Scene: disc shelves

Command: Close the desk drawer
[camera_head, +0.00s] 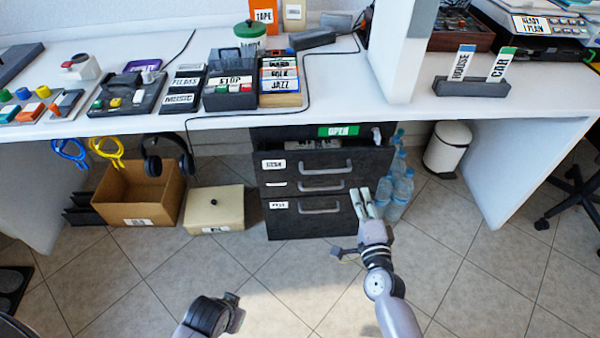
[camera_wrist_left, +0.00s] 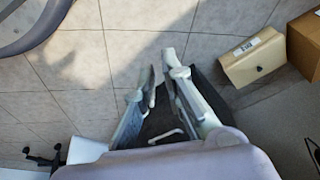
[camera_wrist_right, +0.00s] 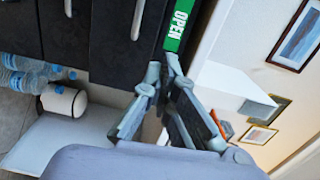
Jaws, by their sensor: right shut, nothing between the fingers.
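The dark desk drawer unit (camera_head: 283,220) stands under the desk and has several drawers with grey bar handles. Its top drawer (camera_head: 292,178) is pulled out, and part of its inside shows above the front.
Water bottles (camera_head: 400,187) and a white bin (camera_head: 447,148) stand right of the unit. A cream box (camera_head: 217,206) and a cardboard box (camera_head: 133,187) are left of it. Headphones (camera_head: 167,151) hang from the desk edge.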

